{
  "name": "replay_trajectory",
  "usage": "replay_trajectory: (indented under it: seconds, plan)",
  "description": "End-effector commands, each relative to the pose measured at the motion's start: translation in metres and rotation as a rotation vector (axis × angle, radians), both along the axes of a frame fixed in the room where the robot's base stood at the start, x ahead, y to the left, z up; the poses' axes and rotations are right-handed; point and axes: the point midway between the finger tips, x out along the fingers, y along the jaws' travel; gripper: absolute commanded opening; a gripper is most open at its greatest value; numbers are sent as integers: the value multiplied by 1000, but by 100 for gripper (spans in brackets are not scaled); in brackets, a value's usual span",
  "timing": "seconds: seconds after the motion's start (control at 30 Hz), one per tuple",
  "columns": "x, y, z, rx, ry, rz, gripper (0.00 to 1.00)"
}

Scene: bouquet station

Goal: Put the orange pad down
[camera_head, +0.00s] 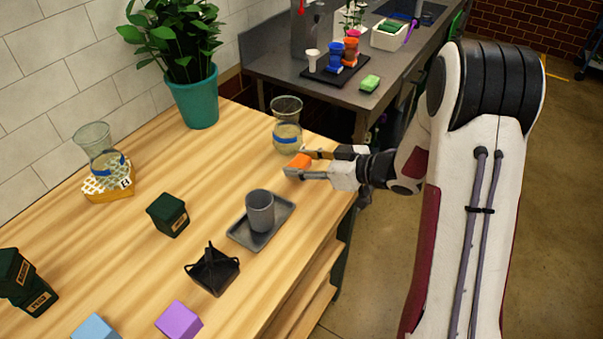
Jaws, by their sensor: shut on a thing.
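The orange pad (299,162) is a small orange block between the two fingers of my gripper (295,163). My gripper is shut on it, reaching in from the right over the back right part of the wooden table (215,190). The pad is near the table's right edge, just in front of a glass vase (287,128) with a blue band. I cannot tell whether the pad touches the table or is held a little above it.
A grey cup (260,211) stands on a grey tray (245,238) in front of my gripper. A dark green box (168,215), a black holder (212,272), a purple block (179,320) and a blue block (95,329) lie nearer. A potted plant (194,97) stands behind.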

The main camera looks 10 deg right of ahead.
Motion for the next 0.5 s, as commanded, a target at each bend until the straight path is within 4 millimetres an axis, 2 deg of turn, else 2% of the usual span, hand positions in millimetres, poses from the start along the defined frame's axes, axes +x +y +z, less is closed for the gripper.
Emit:
replay_trajectory:
  seconds: [0.5]
  plan:
    - [0, 0, -35, 1, 2, -1, 23]
